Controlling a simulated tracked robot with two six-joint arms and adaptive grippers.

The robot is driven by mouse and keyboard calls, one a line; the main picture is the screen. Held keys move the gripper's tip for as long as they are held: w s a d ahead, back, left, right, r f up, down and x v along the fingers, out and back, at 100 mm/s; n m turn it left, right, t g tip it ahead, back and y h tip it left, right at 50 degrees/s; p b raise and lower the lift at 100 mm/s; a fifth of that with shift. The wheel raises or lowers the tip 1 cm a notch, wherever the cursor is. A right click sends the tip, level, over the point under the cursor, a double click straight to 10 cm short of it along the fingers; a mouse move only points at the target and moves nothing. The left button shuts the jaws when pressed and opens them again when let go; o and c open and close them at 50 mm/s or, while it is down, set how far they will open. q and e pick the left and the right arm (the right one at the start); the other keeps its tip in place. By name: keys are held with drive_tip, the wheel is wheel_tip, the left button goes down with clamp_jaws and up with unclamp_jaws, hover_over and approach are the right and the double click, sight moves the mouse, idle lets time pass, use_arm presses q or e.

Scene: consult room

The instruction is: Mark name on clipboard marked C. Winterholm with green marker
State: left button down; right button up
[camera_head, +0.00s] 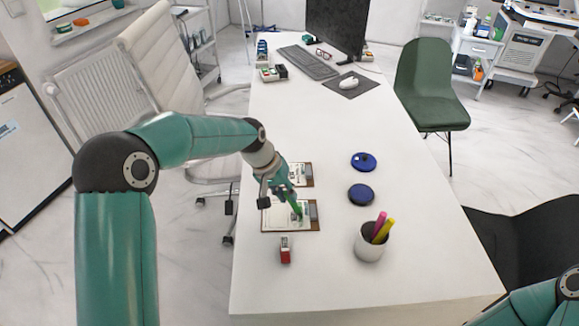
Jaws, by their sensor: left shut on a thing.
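Two brown clipboards with white paper lie on the white desk, one nearer (311,222) and one farther (307,174). The print on them is too small to read, so I cannot tell which is marked C. Winterholm. My left gripper (284,192) is shut on a green marker (297,208). The marker is tilted, its lower end over the nearer clipboard's paper. I cannot tell whether the tip touches the paper. The gripper and wrist hide part of both clipboards. My right gripper is out of view; only part of that arm shows at the lower right.
A grey cup (369,244) with a pink and a yellow marker stands right of the clipboards. A small red and white item (285,250) stands in front. Keyboard (307,62), mouse (348,83) and monitor (337,25) are at the back.

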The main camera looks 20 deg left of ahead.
use_arm(q)
drive_tip(key=shift+w+r, duration=0.2)
drive_tip(key=shift+r, duration=0.85)
drive_tip(key=shift+s+r+p, duration=0.35)
drive_tip(key=shift+r+p, duration=0.45)
drive_tip(key=shift+w+r+p, duration=0.25)
drive_tip(key=shift+r+p, duration=0.5)
drive_tip(key=shift+r, duration=0.25)
drive_tip(key=shift+r+p, duration=0.7)
drive_tip(key=shift+r, duration=0.45)
drive_tip(key=shift+s+f, duration=0.1)
drive_tip(key=shift+f+b, duration=0.45)
drive_tip(key=shift+s, duration=0.1)
